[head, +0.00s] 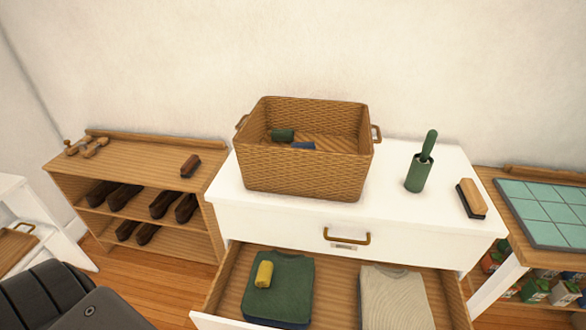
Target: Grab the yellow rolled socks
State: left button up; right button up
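The yellow rolled socks (264,274) lie on a folded dark green garment (288,290) in the left part of the open drawer (340,265). They are a small upright-looking roll near the garment's upper left. No gripper shows in the head view. A black padded shape at the lower left edge has no fingers in sight.
A wicker basket (300,175) holding green and blue rolls stands on the white dresser (400,215). A green holder (419,172) and a brush (471,198) stand to its right. A folded beige garment (394,300) fills the drawer's right part. A shoe shelf (140,175) stands left.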

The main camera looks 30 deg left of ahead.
aim_at(262, 280)
jog(key=k, duration=0.5)
jog(key=u, duration=0.25)
jog(key=i, duration=0.5)
jog(key=u, duration=0.9)
